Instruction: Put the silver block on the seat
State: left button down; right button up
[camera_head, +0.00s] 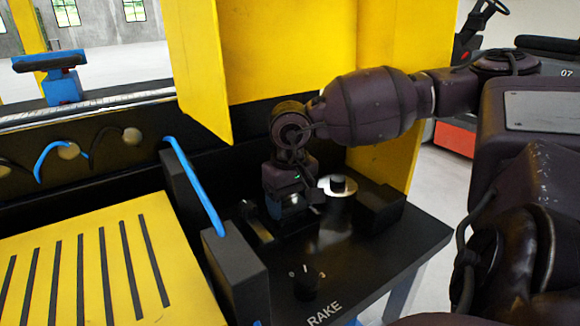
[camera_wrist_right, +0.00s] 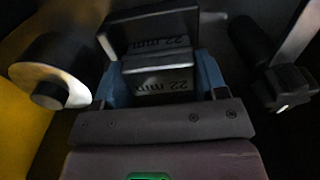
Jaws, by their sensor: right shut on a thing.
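My right gripper (camera_head: 291,207) points down at the black panel in the head view. In the right wrist view its blue fingers (camera_wrist_right: 208,78) are shut on a silver block (camera_wrist_right: 158,74) marked "22 mm". A dark block-shaped part (camera_wrist_right: 152,32), which seems to be the seat and also shows "22 mm", stands right behind the silver block. I cannot tell whether the two touch. In the head view the gripper mostly hides the block and that part. My left gripper is not in view.
A silver cylinder with a black knob (camera_head: 338,186) stands close right of the gripper. A black box (camera_head: 379,208) is beyond it. A black lever (camera_head: 256,221) is close on the left. A knob (camera_head: 305,281) sits near "RAKE". A yellow slotted plate (camera_head: 95,265) lies left.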

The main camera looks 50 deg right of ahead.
aim_at(290, 202)
jog(key=o, duration=1.1)
jog(key=shift+s+f, duration=0.1)
jog(key=shift+f, duration=0.1)
jog(key=o, duration=0.4)
jog(key=shift+a, duration=0.15)
jog(key=shift+c, duration=0.2)
jog(key=shift+f, duration=0.1)
jog(key=shift+r, duration=0.3)
notch_tip(290, 202, up, 12)
jog(key=p, duration=0.1)
jog(key=shift+p, duration=0.3)
jog(key=shift+r, duration=0.1)
